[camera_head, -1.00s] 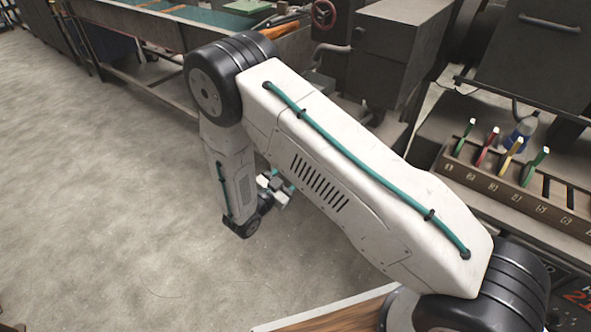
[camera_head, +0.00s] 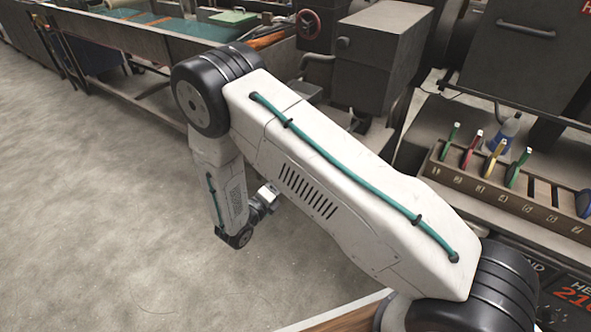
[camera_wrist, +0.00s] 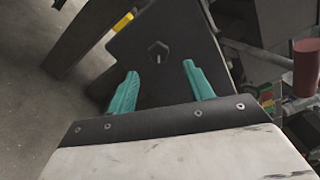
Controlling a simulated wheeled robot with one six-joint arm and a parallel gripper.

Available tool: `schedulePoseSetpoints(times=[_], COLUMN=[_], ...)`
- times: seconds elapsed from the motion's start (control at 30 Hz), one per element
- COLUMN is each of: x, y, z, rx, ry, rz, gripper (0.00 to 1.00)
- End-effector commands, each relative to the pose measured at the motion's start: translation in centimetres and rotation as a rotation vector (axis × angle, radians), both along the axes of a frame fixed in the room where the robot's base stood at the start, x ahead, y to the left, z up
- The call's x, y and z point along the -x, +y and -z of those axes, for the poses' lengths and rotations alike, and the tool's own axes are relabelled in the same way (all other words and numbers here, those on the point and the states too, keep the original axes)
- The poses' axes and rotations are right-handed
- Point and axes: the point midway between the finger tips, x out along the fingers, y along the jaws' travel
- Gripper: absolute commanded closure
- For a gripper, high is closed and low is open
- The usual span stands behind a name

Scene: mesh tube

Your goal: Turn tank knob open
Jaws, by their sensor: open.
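A red round handwheel (camera_head: 308,24) stands upright on the dark machine at the back, in the head view; I cannot tell whether it is the tank knob. My gripper (camera_wrist: 160,72) shows two teal fingers spread apart with nothing between them, in the wrist view. Behind the fingers is a dark plate (camera_wrist: 185,82) with a hexagonal bolt head (camera_wrist: 158,50); I cannot tell its distance. In the head view my gripper's fingers are hidden behind my forearm, and only part of the wrist shows. The handwheel is well beyond my gripper.
A wooden rack (camera_head: 470,185) with several coloured-handled tools stands at the right. A grey box-shaped machine (camera_head: 382,60) stands at the back. A long workbench (camera_head: 150,40) runs along the back left. Bare floor (camera_head: 100,200) lies open at left. A reddish cylinder (camera_wrist: 306,66) shows at the wrist view's right.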

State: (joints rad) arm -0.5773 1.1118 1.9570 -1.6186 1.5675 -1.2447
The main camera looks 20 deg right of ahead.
Motion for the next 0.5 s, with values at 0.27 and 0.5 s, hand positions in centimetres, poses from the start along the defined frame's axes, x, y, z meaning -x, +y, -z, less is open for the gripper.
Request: schedulePoseSetpoints(times=[0.27,0.5], x=[-0.01,-0.02], y=[-0.05,-0.05], z=[0.01,0.02], rx=[-0.472,-0.773], ry=[-0.652,-1.068], rz=[-0.001,-0.002], gripper=[0.48,0.48])
